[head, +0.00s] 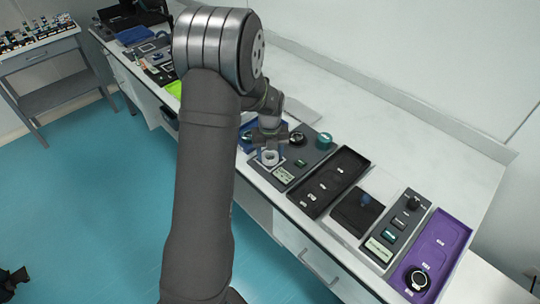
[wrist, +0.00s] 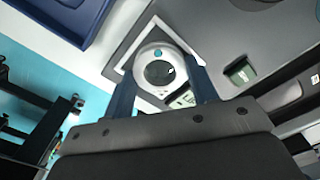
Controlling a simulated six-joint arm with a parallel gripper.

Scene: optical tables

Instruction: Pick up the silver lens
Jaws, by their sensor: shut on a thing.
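The silver lens (head: 269,158) is a pale ring at the front left of a grey panel (head: 313,155) on the bench. In the wrist view a white outline on the panel lies behind the lens. I cannot tell whether the lens touches the panel or is just above it.
A black ring (head: 297,139) and a teal round part (head: 324,141) stand on the same panel, with a small display (head: 284,175) in front. A black tray (head: 318,199), another grey panel and a purple tray (head: 447,226) line the bench to the right. The bench behind is clear.

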